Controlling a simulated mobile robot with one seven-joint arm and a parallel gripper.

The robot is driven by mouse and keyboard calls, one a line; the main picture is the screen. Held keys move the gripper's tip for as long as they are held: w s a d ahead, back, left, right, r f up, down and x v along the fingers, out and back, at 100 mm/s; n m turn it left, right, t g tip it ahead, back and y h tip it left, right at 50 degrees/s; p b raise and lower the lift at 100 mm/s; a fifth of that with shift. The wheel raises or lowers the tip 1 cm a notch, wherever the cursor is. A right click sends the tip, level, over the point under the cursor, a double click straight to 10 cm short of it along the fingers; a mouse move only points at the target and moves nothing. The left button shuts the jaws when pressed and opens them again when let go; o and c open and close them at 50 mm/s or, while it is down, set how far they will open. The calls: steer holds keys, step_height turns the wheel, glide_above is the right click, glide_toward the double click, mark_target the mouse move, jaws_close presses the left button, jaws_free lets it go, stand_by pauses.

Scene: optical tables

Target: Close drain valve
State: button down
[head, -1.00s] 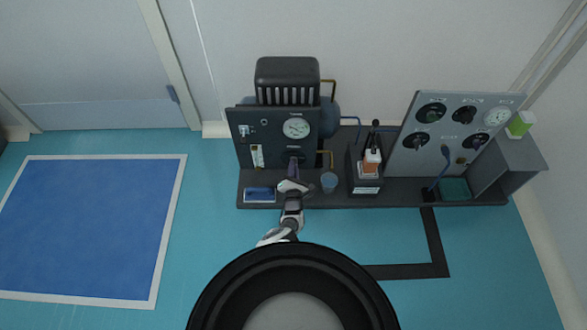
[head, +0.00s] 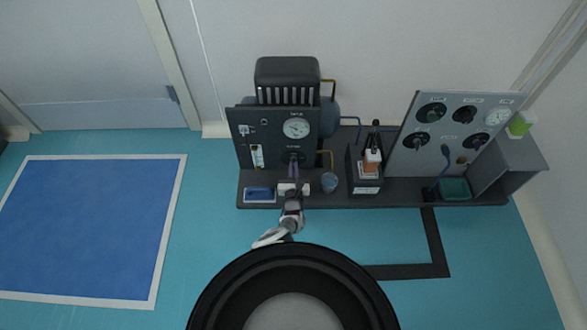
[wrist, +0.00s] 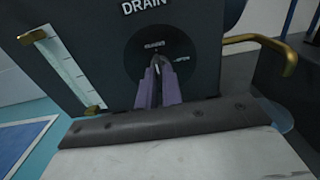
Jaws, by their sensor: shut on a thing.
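The drain valve is a round black dial (wrist: 183,44) under the word DRAIN on the dark panel. In the head view the dial (head: 299,155) sits low on the panel, under a round gauge. My gripper (wrist: 158,64) has its purple fingers closed around the valve's small dark handle, which is mostly hidden between the fingertips. In the head view my gripper (head: 293,168) reaches the dial from the front. Small white marks stand at the dial's top and right; they are too blurred to read surely.
A brass pipe (wrist: 260,42) sticks out right of the dial, above a blue cup (head: 329,182). A sight tube (wrist: 62,65) is on the panel's left. A blue tray (head: 260,194) lies on the base. An orange-and-white bottle (head: 372,160) and a grey knob panel (head: 447,150) stand to the right.

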steer(key=shift+w+r, duration=0.1)
stand_by(0.4)
steer(key=c, duration=1.6)
jaws_free()
steer(key=shift+o, duration=0.2)
